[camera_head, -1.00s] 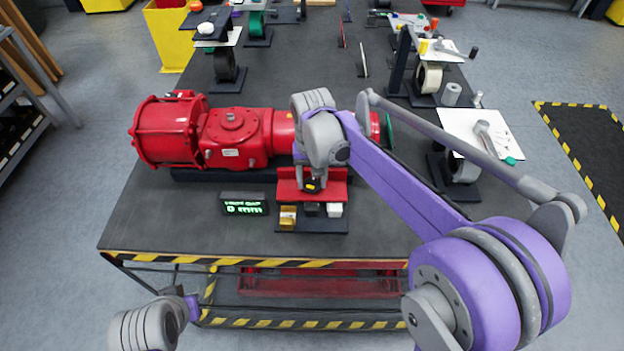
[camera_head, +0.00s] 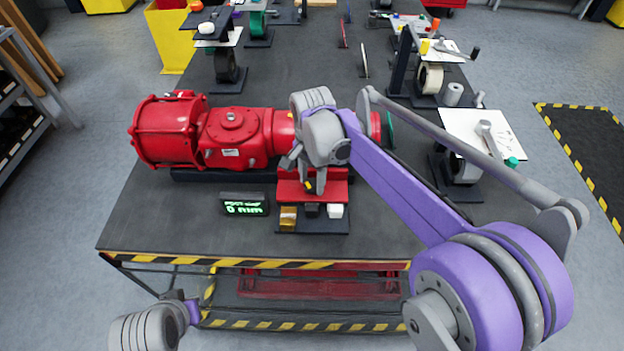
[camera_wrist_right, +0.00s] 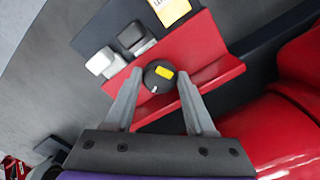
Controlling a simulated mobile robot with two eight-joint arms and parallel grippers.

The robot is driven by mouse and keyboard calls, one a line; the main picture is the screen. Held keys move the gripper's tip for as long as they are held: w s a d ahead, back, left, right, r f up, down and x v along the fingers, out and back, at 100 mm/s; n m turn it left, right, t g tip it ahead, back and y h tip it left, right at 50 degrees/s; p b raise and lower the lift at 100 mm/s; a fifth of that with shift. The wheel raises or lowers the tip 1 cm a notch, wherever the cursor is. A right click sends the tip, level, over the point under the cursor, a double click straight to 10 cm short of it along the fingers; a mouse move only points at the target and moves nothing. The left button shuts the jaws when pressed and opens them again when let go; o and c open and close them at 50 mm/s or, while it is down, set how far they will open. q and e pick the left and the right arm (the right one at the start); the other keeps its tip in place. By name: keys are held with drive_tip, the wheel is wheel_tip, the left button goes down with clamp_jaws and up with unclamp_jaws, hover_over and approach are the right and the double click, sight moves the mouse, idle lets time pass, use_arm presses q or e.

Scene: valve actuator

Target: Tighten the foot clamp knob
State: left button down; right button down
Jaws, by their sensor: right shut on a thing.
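The foot clamp knob (camera_wrist_right: 158,76) is a round black knob with a yellow mark and a small white mark. It sits on a red bracket (camera_wrist_right: 200,48) beside the red valve actuator (camera_head: 231,132). My right gripper (camera_head: 312,190) points down at the bracket. In the right wrist view its two grey fingers (camera_wrist_right: 158,80) stand on either side of the knob, shut on it.
Yellow, black and white blocks (camera_head: 335,211) sit in front of the bracket. Stands with wheels and tools (camera_head: 429,77) line the table's right side. The table's front left (camera_head: 160,220) is clear.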

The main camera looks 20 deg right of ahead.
drive_tip(key=shift+m, duration=0.4)
drive_tip(key=shift+c, duration=1.2)
unclamp_jaws()
